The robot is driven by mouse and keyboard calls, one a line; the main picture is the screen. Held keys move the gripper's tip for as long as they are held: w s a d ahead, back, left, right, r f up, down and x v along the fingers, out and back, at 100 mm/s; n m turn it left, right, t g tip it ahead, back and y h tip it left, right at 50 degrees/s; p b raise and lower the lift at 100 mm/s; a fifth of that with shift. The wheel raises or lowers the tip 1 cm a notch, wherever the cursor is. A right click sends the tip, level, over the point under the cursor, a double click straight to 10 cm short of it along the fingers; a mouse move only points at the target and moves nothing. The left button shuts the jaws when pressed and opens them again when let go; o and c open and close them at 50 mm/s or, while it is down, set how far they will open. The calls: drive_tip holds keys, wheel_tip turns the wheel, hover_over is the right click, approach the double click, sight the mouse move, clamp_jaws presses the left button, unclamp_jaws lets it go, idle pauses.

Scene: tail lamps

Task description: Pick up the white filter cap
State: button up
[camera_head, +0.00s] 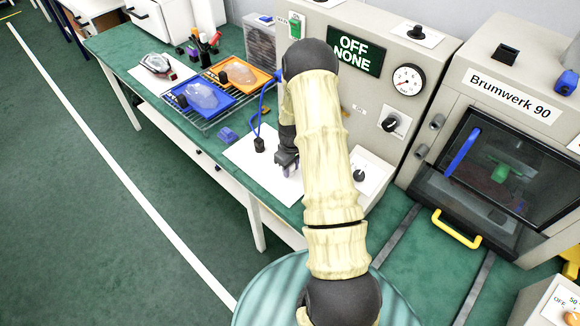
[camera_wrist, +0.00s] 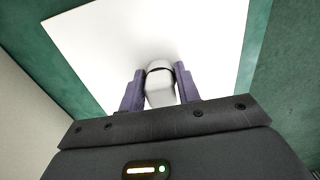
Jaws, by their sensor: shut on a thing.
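The white filter cap (camera_wrist: 160,92) is a small pale rounded piece with a dark band near its far end. In the wrist view it sits between the two purple fingers of my gripper (camera_wrist: 160,95), which are shut on it. The white sheet (camera_wrist: 90,35) lies behind it on the green table. In the head view my gripper (camera_head: 288,168) is over the right part of the white sheet, largely behind my arm. I cannot tell there whether the cap touches the sheet.
A black plug with a blue cable (camera_head: 259,145) stands on the sheet. A purple block (camera_head: 228,134) lies to its left. A wire rack holds a blue tray (camera_head: 183,104) and an orange tray (camera_head: 262,79). A grey control panel (camera_head: 372,112) stands close behind my arm.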

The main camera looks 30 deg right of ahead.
wheel_tip(320, 180, up, 10)
drive_tip(key=shift+f+b, duration=0.15)
drive_tip(key=shift+b, duration=0.85)
drive_tip(key=shift+s+r, duration=0.1)
drive_tip(key=shift+r, duration=0.1)
drive_tip(key=shift+a+f, duration=0.1)
